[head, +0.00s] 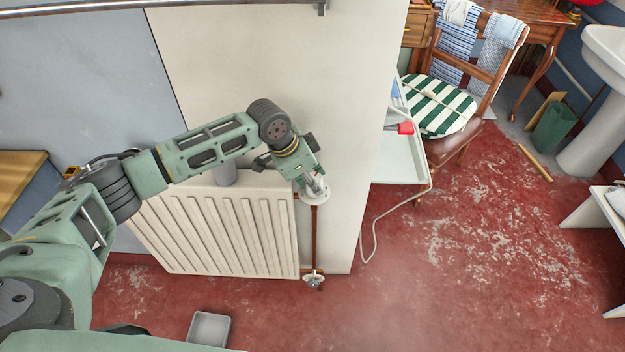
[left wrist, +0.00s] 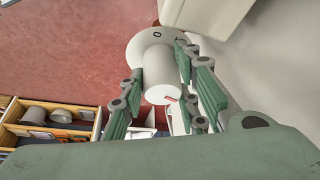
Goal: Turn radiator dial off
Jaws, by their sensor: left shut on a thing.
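The radiator (head: 215,230) is a cream ribbed panel standing against the wall. Its dial, a white cylinder (left wrist: 159,72) with a short red mark near its end face, stands on a round white plate (left wrist: 150,42) marked with a 0. The plate also shows at the radiator's upper right corner in the head view (head: 318,196). My left gripper (head: 313,184) is at that corner and closed around the dial. In the left wrist view its green fingers (left wrist: 162,76) lie on either side of the dial. The gripper mostly hides the dial in the head view. My right gripper is not in view.
A brown pipe (head: 314,235) runs down from the dial to a valve (head: 313,279) near the floor. The white wall corner is close on the right. A grey tray (head: 209,329) lies on the red floor, and a chair (head: 455,120) stands farther right.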

